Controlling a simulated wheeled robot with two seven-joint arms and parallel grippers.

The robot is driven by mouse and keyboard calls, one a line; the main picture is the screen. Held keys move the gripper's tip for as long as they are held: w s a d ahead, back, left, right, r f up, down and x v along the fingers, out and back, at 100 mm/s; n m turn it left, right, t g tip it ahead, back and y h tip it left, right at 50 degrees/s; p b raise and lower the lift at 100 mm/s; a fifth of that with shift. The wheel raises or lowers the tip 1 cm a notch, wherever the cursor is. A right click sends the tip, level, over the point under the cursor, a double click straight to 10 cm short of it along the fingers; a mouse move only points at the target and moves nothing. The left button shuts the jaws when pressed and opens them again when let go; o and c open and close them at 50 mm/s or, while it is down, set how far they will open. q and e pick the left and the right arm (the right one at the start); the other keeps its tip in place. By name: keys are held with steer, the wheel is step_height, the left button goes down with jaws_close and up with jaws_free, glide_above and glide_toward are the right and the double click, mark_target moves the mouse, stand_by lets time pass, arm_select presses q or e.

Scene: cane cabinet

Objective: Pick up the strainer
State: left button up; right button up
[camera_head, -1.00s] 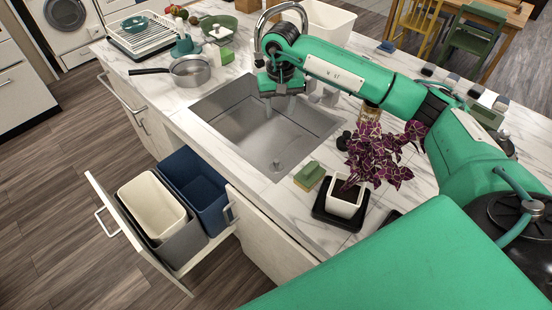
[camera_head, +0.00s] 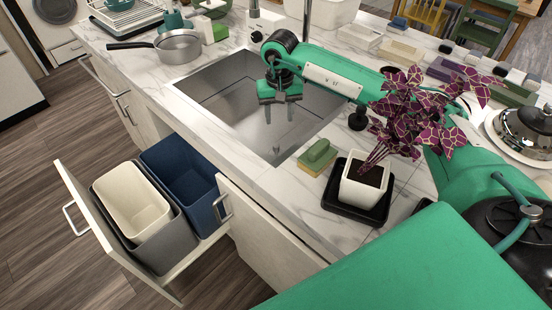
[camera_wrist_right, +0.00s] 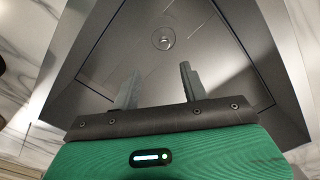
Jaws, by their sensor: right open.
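The grey metal sink (camera_head: 232,103) is set into the marble counter. A small round metal piece in the sink floor, which looks like the strainer (camera_wrist_right: 163,39) in the drain, shows in the right wrist view; it also shows faintly in the head view (camera_head: 276,151). My right gripper (camera_head: 279,113) points down over the sink, its fingers apart and empty. In the right wrist view the two fingertips (camera_wrist_right: 160,76) are short of the strainer, with nothing between them. My left gripper is not in view.
A potted purple plant (camera_head: 366,182) and a green-yellow sponge (camera_head: 317,157) stand right of the sink. A saucepan (camera_head: 178,47) stands at its left. An open drawer holds a white bin (camera_head: 130,200) and a blue bin (camera_head: 180,182) below.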

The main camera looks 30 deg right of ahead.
mark_target(276, 146)
step_height(276, 146, down, 8)
steer(key=shift+f+p, duration=0.1)
steer(key=shift+p, duration=0.65)
steer(key=shift+a+f, duration=0.2)
steer(key=shift+f, duration=0.15)
steer(key=f, duration=0.1)
steer(key=f+p, duration=0.1)
steer(key=f, duration=0.1)
steer(key=shift+w+a+f+p, duration=0.2)
steer(key=shift+w+f+p, duration=0.05)
steer(key=shift+f+p, duration=0.1)
steer(key=shift+f, duration=0.3)
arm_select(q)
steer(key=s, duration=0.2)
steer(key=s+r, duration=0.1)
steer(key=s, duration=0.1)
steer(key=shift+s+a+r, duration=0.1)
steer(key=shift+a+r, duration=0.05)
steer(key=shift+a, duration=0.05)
arm_select(e)
jaws_close()
